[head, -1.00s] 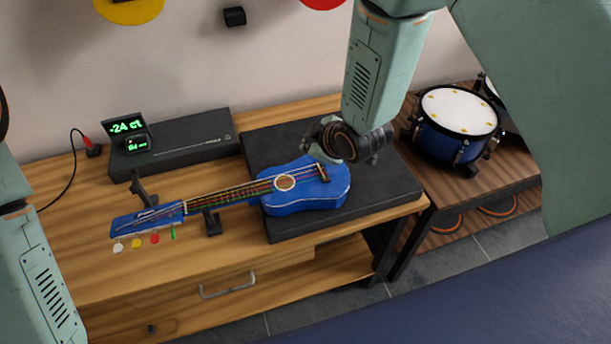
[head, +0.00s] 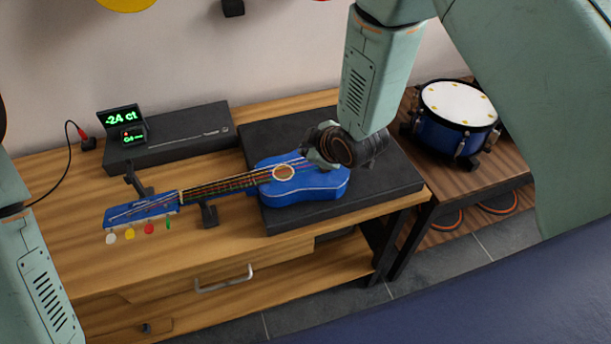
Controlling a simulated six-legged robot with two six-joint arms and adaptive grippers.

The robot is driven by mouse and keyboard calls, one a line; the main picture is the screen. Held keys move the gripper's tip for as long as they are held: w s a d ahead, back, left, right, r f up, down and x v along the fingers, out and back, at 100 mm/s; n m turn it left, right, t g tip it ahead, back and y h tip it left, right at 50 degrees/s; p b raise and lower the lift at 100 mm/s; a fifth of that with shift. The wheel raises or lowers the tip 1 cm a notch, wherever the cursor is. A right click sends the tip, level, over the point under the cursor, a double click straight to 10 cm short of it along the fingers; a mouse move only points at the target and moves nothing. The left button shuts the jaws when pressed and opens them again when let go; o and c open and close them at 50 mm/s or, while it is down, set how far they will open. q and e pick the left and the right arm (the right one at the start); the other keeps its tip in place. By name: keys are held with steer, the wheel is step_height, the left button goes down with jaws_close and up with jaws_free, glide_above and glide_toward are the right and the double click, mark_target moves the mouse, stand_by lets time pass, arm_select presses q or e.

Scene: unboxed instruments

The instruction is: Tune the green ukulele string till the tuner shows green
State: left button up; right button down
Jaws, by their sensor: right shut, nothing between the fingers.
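The blue ukulele (head: 325,183) lies flat with its body on a dark mat and its neck pointing left. Its headstock (head: 140,211) has white, yellow, red and green (head: 168,224) pegs along the front edge. Coloured strings run along the neck over the sound hole.
A long black box (head: 190,134) lies behind the neck. Dark neck supports (head: 208,214) stand on the wooden table. The black mat (head: 385,190) extends to the right of the ukulele. A blue drum (head: 440,140) stands on a side table. The table front is clear.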

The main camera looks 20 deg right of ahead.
mark_target(306, 171)
steer(key=f, duration=0.1)
steer(key=f+b, duration=0.2)
steer(key=f, duration=0.1)
steer(key=shift+w+d, duration=0.2)
steer(key=shift+w, duration=0.15)
steer(key=shift+f, duration=0.15)
steer(key=shift+s+a, duration=0.15)
steer(key=shift+s, duration=0.15)
steer(key=shift+w, duration=0.25)
steer(key=shift+s, duration=0.25)
steer(key=shift+w, duration=0.2)
steer(key=shift+s, duration=0.15)
steer(key=shift+b, duration=0.3)
